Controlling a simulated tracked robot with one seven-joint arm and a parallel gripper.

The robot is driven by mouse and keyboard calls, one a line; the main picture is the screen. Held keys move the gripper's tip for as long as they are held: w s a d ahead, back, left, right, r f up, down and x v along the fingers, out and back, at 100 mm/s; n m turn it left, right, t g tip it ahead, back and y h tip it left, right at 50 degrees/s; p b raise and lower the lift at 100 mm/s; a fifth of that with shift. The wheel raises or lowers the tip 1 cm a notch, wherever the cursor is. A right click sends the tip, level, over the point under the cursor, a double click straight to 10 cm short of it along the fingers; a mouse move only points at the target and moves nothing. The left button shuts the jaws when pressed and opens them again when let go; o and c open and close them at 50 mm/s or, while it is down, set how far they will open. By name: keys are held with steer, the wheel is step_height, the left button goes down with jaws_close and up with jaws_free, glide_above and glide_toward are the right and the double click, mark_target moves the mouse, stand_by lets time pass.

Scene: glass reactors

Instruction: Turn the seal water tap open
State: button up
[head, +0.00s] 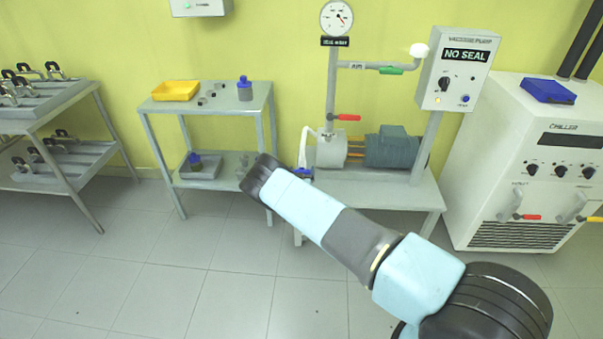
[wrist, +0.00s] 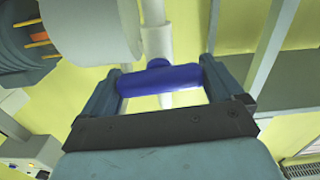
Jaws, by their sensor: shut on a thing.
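In the head view a bit of the blue handle (head: 302,171) shows beside the white pump head (head: 331,150), just past the end of my arm. My fingers are hidden there behind my arm. The panel (head: 458,69) above the pump reads NO SEAL.
A grey-green motor (head: 391,148) sits right of the pump on the bench (head: 385,189). A red-handled valve (head: 345,117) and a green-handled valve (head: 391,70) are above. The chiller (head: 540,150) stands right; a small table (head: 206,104) stands left. Floor in front is clear.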

steer(key=n, duration=0.4)
steer(key=shift+a, duration=0.2)
steer(key=n, duration=0.4)
steer(key=shift+a+n, duration=0.1)
steer(key=shift+n, duration=0.2)
steer(key=n, duration=0.3)
steer(key=shift+f, duration=0.15)
steer(key=shift+a+f+n, duration=0.1)
steer(key=shift+n, duration=2.1)
steer(key=shift+s, duration=0.1)
